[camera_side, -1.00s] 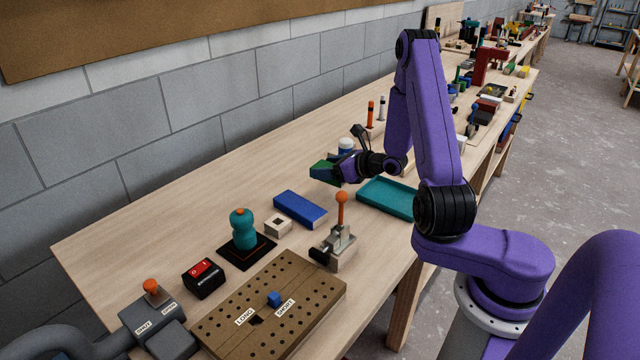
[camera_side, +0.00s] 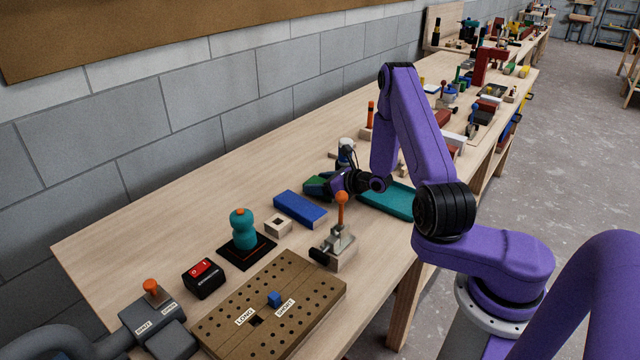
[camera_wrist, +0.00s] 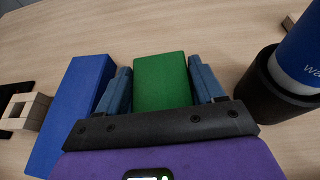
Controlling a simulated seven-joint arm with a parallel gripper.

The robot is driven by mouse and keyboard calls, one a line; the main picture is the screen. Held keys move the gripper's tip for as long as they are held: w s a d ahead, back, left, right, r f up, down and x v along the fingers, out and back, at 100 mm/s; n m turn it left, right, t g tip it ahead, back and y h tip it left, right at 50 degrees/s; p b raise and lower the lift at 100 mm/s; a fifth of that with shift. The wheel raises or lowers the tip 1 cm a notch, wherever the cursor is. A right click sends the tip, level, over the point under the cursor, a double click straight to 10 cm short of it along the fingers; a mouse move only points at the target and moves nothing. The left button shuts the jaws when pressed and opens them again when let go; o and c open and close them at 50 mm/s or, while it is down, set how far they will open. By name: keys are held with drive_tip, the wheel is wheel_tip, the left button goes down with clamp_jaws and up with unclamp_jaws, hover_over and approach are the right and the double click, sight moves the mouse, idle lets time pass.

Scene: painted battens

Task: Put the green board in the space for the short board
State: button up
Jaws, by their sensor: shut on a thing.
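My gripper (camera_wrist: 162,88) is shut on the green board (camera_wrist: 162,80), with one blue finger on each side of it. In the side view the green board (camera_side: 316,186) is low over the bench, just beyond the blue board (camera_side: 300,208); I cannot tell whether it touches the bench. The blue board also lies left of my gripper in the wrist view (camera_wrist: 72,105). A brown board with rows of holes (camera_side: 318,284) is at the front, with labels LONG (camera_side: 244,316) and SHORT (camera_side: 285,309). A small blue block (camera_side: 274,298) stands on it near the SHORT label.
A teal tray (camera_side: 388,201) lies right of my gripper. A toggle clamp with an orange knob (camera_side: 341,240), a pale block with a square hole (camera_side: 278,225), a teal knobbed piece (camera_side: 243,232) and a red-switch box (camera_side: 203,278) stand near the brown board. The bench's left part is clear.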

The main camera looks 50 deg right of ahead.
drive_tip(key=shift+f, duration=0.15)
drive_tip(key=o, duration=1.1)
drive_tip(key=shift+c, duration=0.2)
drive_tip(key=v, duration=1.7)
drive_tip(key=shift+s+a+r, duration=0.15)
drive_tip(key=shift+s+r, duration=0.05)
